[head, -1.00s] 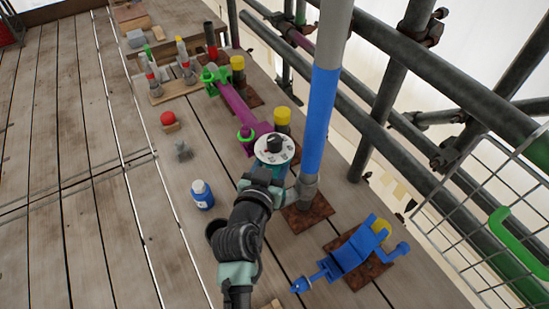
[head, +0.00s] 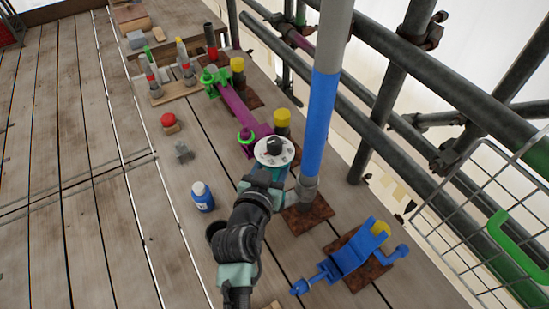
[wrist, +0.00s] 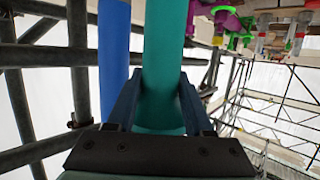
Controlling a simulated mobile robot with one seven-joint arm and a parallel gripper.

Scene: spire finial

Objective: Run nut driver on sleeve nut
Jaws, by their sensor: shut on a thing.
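My gripper (head: 265,178) is shut on a teal cylinder, which I take to be the nut driver (head: 283,173). Its top carries a pale round dial with a black knob. In the wrist view the teal body (wrist: 165,60) stands between my two fingers (wrist: 158,105). It is just left of the blue-banded pole (head: 320,115) in the head view. The tool's lower end is hidden by my arm and gripper. I cannot pick out the sleeve nut, nor tell whether the tool touches one.
A magenta bar with green ends (head: 238,108) lies just beyond the tool. A blue clamp (head: 350,255) sits front right. A blue bottle (head: 202,197), a grey block (head: 184,151) and a red button (head: 169,121) are left. Scaffold tubes (head: 400,95) run along the right.

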